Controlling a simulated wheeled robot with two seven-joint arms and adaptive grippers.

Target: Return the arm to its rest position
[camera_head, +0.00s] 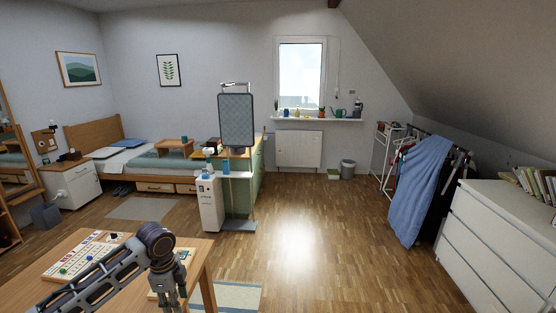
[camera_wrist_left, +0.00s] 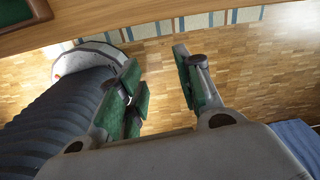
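My left arm (camera_head: 95,276) comes in from the lower left, across the wooden table (camera_head: 196,271). Its gripper (camera_head: 172,294) points down near the table's right end. In the left wrist view the two green-padded fingers of the left gripper (camera_wrist_left: 168,85) stand apart, with only wooden floor showing between them. The gripper holds nothing. The table edge (camera_wrist_left: 130,28) crosses the top of that view, apart from the fingers. My right arm and gripper are in neither view.
A game board (camera_head: 80,258) with small pieces lies on the table beside my arm. A striped rug (camera_head: 235,296) lies on the floor to the table's right. A white dresser (camera_head: 500,240) stands at far right. The middle floor is clear.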

